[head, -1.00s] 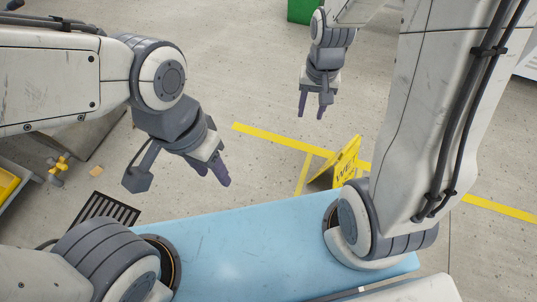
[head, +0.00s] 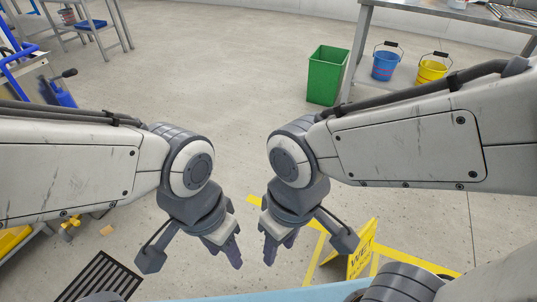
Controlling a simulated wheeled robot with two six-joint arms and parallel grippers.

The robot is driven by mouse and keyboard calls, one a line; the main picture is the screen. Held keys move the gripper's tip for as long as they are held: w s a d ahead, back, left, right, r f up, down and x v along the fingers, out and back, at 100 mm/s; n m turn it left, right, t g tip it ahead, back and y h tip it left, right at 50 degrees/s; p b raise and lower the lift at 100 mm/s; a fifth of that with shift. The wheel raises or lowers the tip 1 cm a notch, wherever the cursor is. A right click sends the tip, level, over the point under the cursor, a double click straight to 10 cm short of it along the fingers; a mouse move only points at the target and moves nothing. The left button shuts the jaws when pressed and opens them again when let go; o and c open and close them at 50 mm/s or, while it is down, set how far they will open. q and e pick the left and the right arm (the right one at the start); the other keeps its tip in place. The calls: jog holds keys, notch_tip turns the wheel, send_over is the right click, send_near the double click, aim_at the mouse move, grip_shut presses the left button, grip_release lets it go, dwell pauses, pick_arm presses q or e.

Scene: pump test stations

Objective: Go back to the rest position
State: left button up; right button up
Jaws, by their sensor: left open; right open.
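My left gripper (head: 228,250) hangs at the middle left of the head view, fingers pointing down, open and empty. My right gripper (head: 272,248) hangs close beside it on the right, also pointing down, open and empty. The two grippers are apart, with a narrow gap between them. Both forearms come in level from the sides, roughly mirroring each other. Neither gripper touches anything that I can see.
A yellow wet-floor sign (head: 362,250) stands just right of my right gripper. A green bin (head: 327,75), a blue bucket (head: 386,62) and a yellow bucket (head: 432,69) stand by a table at the back right. A floor grate (head: 100,279) lies lower left. The middle floor is clear.

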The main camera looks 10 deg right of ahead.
notch_tip(320, 180, up, 42)
jog(key=p, duration=4)
jog(key=shift+f+p, duration=0.2)
jog(key=shift+p, duration=0.2)
